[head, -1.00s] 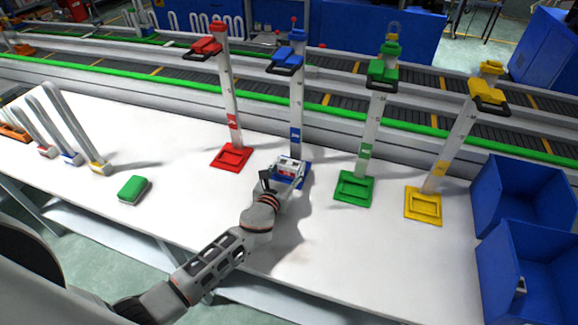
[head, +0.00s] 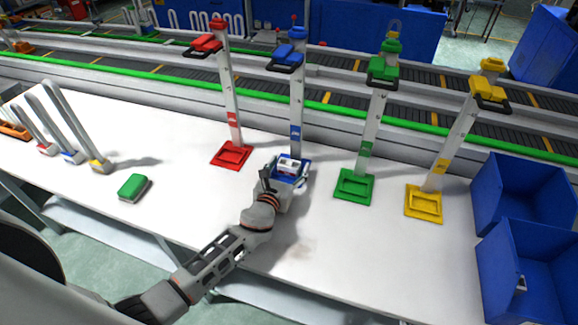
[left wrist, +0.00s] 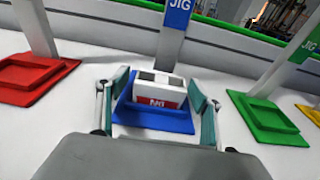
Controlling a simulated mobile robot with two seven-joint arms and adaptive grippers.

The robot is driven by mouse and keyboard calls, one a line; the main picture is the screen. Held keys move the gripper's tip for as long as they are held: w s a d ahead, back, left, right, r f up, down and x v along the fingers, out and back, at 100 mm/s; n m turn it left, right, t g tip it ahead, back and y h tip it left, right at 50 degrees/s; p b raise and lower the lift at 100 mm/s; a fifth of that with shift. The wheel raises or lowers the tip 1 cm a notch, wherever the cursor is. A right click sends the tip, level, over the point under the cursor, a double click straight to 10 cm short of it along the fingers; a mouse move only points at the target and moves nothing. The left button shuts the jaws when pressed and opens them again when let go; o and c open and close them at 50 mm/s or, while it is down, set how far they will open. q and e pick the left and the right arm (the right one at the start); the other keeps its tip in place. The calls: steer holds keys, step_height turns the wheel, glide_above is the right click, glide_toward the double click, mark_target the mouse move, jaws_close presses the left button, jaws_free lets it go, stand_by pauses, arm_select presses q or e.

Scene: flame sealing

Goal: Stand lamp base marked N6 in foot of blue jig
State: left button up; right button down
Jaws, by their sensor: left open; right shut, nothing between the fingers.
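The lamp base (left wrist: 157,90) is a white block with two openings on top and a red label that seems to read N6. It stands upright in the blue jig's foot (left wrist: 150,121), and it also shows in the head view (head: 288,166). Whether it sits fully down in the foot is hard to tell. The blue jig (head: 296,110) rises behind it. My left gripper (head: 282,178) is open, with one finger on each side of the base and small gaps visible in the left wrist view. My right gripper is in neither view.
A red jig (head: 230,155) stands to the left, a green jig (head: 354,186) and a yellow jig (head: 423,204) to the right. A green block (head: 133,187) lies on the white table. Bent white tubes (head: 72,125) stand at left. Blue bins (head: 520,195) are at right.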

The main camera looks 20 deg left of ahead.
arm_select(q)
steer(key=s, duration=0.4)
steer(key=s+r, duration=0.1)
steer(key=s, duration=0.3)
steer(key=s+r, duration=0.1)
steer(key=s, duration=0.3)
steer(key=shift+a, duration=0.2)
steer(key=shift+f, duration=0.15)
